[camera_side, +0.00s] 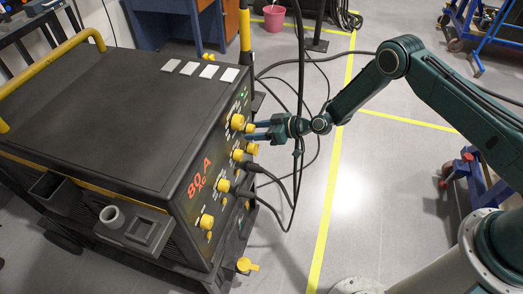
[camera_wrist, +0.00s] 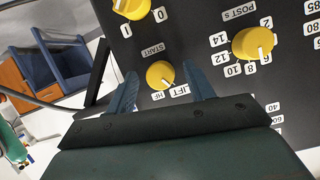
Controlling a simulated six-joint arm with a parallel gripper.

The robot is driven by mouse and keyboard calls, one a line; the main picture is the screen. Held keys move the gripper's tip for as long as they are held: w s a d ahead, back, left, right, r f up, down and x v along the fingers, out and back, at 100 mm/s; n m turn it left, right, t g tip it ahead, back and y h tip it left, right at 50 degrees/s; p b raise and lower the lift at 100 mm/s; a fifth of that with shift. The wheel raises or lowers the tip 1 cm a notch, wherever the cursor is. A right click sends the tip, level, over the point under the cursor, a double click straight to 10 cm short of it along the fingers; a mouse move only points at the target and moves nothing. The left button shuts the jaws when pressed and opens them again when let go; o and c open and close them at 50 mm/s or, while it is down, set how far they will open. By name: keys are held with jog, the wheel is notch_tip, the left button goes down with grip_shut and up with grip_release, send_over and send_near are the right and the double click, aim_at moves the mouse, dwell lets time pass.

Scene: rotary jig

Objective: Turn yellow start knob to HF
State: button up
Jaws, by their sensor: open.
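The yellow start knob (camera_wrist: 160,74) is on the black panel in the wrist view, below the START label. HF (camera_wrist: 157,96) and LIFT (camera_wrist: 180,90) labels sit below it. Its white mark points downward in the picture, towards the HF and LIFT side; I cannot tell exactly which label it meets. My gripper (camera_wrist: 161,77) is open, with one blue finger on each side of the knob and gaps showing. In the side view my gripper (camera_side: 253,131) is at the panel's front face among several yellow knobs, and its fingers partly block that area.
A second yellow knob (camera_wrist: 131,5) is above left and the POST S knob (camera_wrist: 253,43) is to the right in the wrist view. Black cables (camera_side: 290,195) hang close beside my gripper. The welder box (camera_side: 110,110) fills the left side; open floor lies to the right.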

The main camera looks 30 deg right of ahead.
jog(key=shift+c, duration=0.2)
jog(key=c, duration=0.9)
jog(key=m+g+y, duration=0.1)
jog(key=m, duration=0.1)
jog(key=m+g+y, duration=0.1)
jog(key=m, duration=0.1)
jog(key=shift+w+d+y, duration=0.15)
jog(key=shift+y, duration=0.15)
jog(key=m+g+y, duration=0.1)
jog(key=m+y, duration=0.1)
jog(key=m, duration=0.2)
jog(key=shift+f+m, duration=0.1)
jog(key=shift+m, duration=0.2)
jog(key=shift+c, duration=0.2)
jog(key=o, duration=1)
